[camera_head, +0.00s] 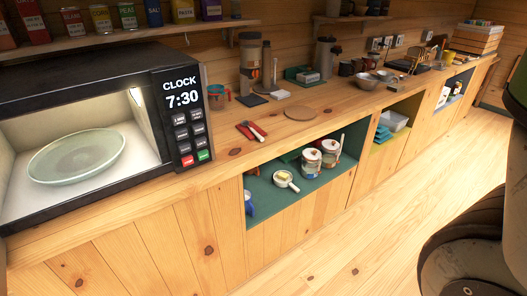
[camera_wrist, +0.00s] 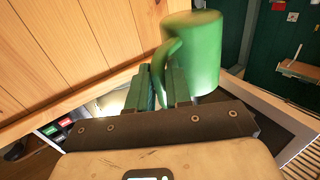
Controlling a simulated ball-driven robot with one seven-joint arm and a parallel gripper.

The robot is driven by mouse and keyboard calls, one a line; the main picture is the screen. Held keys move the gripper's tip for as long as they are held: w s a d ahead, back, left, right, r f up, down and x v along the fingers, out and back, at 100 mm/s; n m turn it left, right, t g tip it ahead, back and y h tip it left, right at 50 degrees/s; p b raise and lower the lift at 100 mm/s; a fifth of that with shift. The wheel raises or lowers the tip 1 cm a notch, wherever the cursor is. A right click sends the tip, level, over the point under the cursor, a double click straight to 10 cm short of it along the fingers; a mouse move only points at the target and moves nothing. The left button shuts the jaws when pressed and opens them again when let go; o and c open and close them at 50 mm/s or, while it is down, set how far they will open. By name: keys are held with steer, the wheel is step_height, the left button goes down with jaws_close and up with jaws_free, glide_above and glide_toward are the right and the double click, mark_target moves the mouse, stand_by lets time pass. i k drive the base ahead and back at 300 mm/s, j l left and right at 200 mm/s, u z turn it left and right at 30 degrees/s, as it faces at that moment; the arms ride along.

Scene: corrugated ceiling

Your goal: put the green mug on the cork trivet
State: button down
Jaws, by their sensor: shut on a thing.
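The green mug (camera_wrist: 200,52) fills the upper middle of the wrist view. My gripper (camera_wrist: 160,78) is shut on its handle, and the mug's body lies beside the fingers on the right. The cork trivet (camera_head: 300,113) is a flat, round tan disc on the wooden counter in the head view. Its top is bare. I cannot make out the mug in the head view, so its distance from the trivet does not show.
The microwave (camera_head: 100,130) is open at left, with a plate (camera_head: 76,155) inside. Counter in front of the trivet is clear.

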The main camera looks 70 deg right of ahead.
mark_target(305, 113)
steer(key=k+l, duration=0.15)
steer(key=l, duration=0.2)
steer(key=k+l, duration=0.15)
steer(key=l, duration=0.2)
steer(key=k+l, duration=0.15)
steer(key=l, duration=0.2)
steer(key=k+l, duration=0.15)
steer(key=l, duration=0.2)
steer(key=j+z, duration=0.05)
